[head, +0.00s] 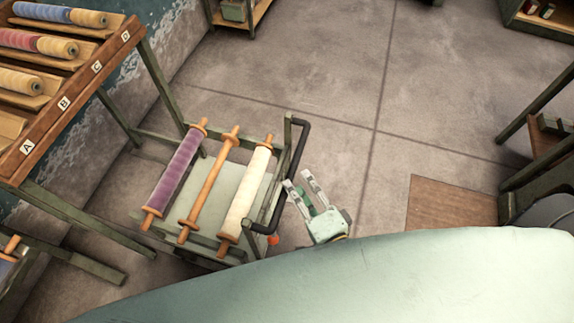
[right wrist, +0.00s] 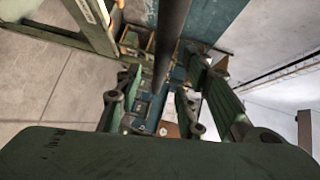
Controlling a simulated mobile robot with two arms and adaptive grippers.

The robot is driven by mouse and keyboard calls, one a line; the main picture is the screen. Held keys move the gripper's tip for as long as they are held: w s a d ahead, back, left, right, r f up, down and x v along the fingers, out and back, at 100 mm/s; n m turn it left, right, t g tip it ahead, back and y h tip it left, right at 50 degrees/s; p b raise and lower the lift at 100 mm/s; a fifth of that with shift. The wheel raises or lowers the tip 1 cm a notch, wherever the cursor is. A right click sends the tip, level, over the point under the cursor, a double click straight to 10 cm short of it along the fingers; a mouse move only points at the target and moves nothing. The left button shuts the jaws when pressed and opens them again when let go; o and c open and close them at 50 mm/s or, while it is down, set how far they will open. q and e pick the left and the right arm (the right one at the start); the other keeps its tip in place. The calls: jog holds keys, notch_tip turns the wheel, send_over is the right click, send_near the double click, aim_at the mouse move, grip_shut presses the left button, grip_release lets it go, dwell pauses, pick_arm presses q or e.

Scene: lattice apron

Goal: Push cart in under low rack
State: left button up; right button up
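The cart (head: 222,187) is a green frame with a pale shelf, carrying a purple roll (head: 175,178), a bare wooden roller (head: 208,184) and a cream roll (head: 244,194). Its black handle (head: 297,150) is on the right side. The rack (head: 78,92), with sloped spool shelves and green legs, stands to the left; the cart's left end is close to its legs. My right gripper (head: 297,180) is open beside the handle. In the right wrist view a dark bar (right wrist: 172,35) runs between the spread fingers (right wrist: 157,112); contact cannot be told. My left gripper is not in view.
A brown mat (head: 452,204) lies on the floor to the right. Shelving (head: 545,140) stands at the right edge, and another shelf unit (head: 240,14) at the back wall.

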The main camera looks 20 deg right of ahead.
aim_at(291, 173)
jog(key=shift+x, duration=3.05)
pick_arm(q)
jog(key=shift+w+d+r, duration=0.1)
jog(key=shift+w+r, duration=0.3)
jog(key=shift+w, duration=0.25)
pick_arm(e)
jog(key=shift+r, duration=0.1)
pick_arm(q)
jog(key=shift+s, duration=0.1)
pick_arm(e)
jog(key=shift+s, duration=0.1)
jog(key=shift+c, duration=0.7)
grip_shut()
